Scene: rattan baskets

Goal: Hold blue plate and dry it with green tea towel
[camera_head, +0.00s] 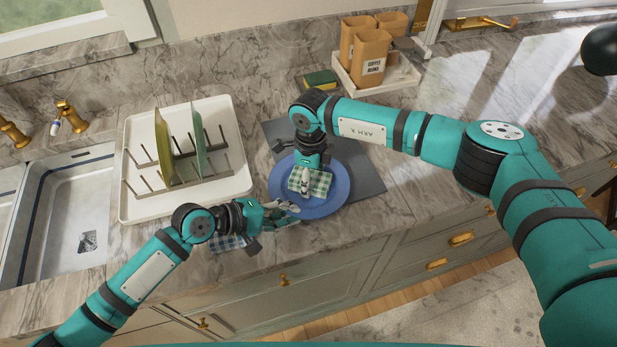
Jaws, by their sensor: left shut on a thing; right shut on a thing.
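The blue plate (334,199) lies over a grey mat near the counter's front edge. My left gripper (293,213) is shut on the plate's lower left rim. A green checked tea towel (318,184) lies bunched on the middle of the plate. My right gripper (304,188) points down from above and is shut on the towel, over the plate. The fingers of my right gripper partly hide the towel. Whether the plate touches the mat or is slightly raised is hard to tell.
A white tray (137,208) with a rack and two upright plates (163,145) stands left of the mat (365,179). A sink (70,205) is at the far left. A sponge (320,79) and a tray of brown bags (370,52) stand behind. A blue checked cloth (228,244) lies under my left arm.

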